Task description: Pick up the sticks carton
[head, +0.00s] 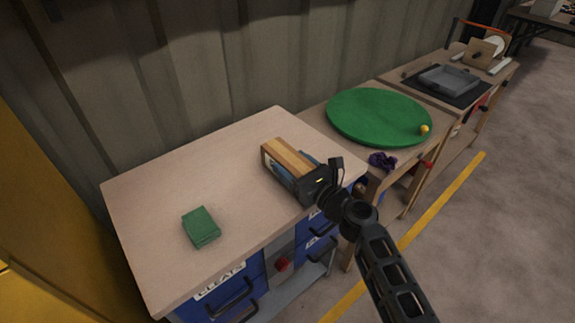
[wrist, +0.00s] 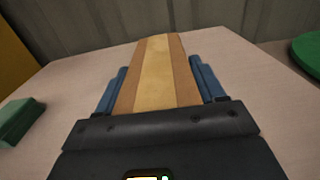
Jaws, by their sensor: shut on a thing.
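The sticks carton (head: 286,153) is a long box with tan and orange-brown stripes along its top. It is at the right part of the near cabinet's top. In the wrist view the carton (wrist: 157,75) runs straight away from my gripper, between its two blue fingers. My gripper (head: 304,164) is shut on the carton, with a finger along each side. The wrist view also shows my gripper (wrist: 160,88). I cannot tell whether the carton's underside touches the top; that part is hidden.
A green box (head: 201,227) lies on the cabinet top (head: 150,200), left of the carton; the wrist view shows it too (wrist: 18,121). A green round board (head: 378,115) with a small yellow ball (head: 424,129) and a purple item (head: 383,161) are on the neighbouring table. A corrugated wall (head: 150,70) stands behind.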

